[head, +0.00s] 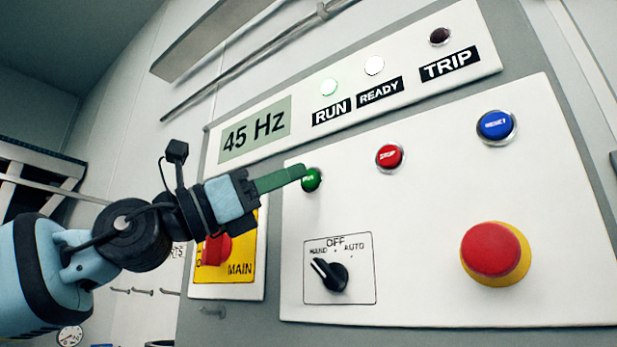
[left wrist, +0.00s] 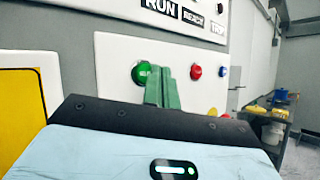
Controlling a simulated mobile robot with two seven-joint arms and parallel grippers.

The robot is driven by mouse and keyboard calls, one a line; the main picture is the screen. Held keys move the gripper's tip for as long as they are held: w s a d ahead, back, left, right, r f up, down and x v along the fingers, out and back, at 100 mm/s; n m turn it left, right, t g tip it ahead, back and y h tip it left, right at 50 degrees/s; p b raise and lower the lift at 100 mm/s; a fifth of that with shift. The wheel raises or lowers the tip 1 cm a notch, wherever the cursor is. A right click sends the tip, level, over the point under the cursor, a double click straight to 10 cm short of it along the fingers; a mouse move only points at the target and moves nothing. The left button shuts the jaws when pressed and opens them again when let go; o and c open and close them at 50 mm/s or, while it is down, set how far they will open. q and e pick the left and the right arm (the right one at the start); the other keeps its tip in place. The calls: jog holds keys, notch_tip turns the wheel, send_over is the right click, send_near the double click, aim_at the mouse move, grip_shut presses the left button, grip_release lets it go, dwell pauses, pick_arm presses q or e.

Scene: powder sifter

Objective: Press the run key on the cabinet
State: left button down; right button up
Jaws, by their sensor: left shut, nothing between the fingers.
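The green run key (head: 312,180) is a round button at the upper left of the cabinet's white lower panel (head: 440,220). It also shows in the left wrist view (left wrist: 140,72). My left gripper (head: 303,171) comes in from the left with its green fingers shut together and empty. In the head view the fingertips overlap the key's upper left edge. In the left wrist view the fingers (left wrist: 161,84) stand just right of the key and hide its right edge. I cannot tell whether they touch it. My right gripper is not in view.
A red stop key (head: 389,157), a blue reset key (head: 496,126) and a large red emergency button (head: 492,250) share the panel. A black selector (head: 330,274) sits below the run key.

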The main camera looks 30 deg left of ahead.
pick_arm(q)
jog(key=s, duration=0.5)
jog(key=shift+a, duration=0.2)
dwell(1.1)
